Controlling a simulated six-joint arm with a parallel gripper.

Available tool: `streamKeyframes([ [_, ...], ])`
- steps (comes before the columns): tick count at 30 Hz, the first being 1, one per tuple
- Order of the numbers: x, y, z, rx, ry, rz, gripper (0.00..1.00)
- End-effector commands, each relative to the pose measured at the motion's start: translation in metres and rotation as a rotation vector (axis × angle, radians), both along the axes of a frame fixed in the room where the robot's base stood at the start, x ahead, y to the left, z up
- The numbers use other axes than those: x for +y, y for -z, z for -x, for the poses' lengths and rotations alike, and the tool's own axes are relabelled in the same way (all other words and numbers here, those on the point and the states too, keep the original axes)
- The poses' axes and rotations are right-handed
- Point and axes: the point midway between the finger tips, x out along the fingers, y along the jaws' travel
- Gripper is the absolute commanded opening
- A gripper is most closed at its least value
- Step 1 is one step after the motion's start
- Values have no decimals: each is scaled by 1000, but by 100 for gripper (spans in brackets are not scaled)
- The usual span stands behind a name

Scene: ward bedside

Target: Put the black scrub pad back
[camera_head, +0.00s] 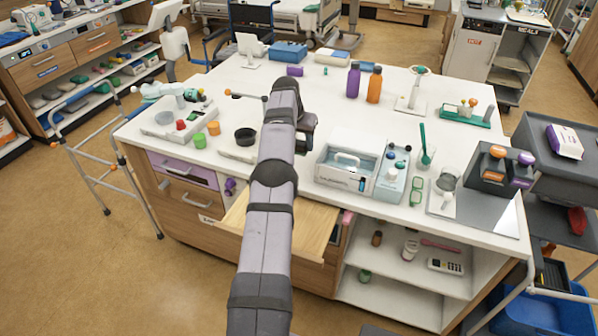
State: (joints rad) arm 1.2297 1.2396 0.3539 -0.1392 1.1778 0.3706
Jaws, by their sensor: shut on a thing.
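My gripper (305,138) is a dark shape at the far end of my arm, low over the middle of the white counter (330,100). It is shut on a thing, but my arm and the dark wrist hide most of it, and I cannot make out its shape. I cannot pick out the black scrub pad for certain. A round black object (245,136) stands left of my arm, apart from the gripper, at a small pale base (236,154). A wooden drawer (305,220) under the counter is pulled open, with my arm crossing above it.
Purple (353,82) and orange (374,86) bottles stand behind. Green (199,140) and orange (213,128) cups are at left. The counter's back middle is fairly clear.

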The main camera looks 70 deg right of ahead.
Motion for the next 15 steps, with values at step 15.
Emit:
streamKeyframes([
  [15, 0, 58, -1, 1, -2, 0, 24],
])
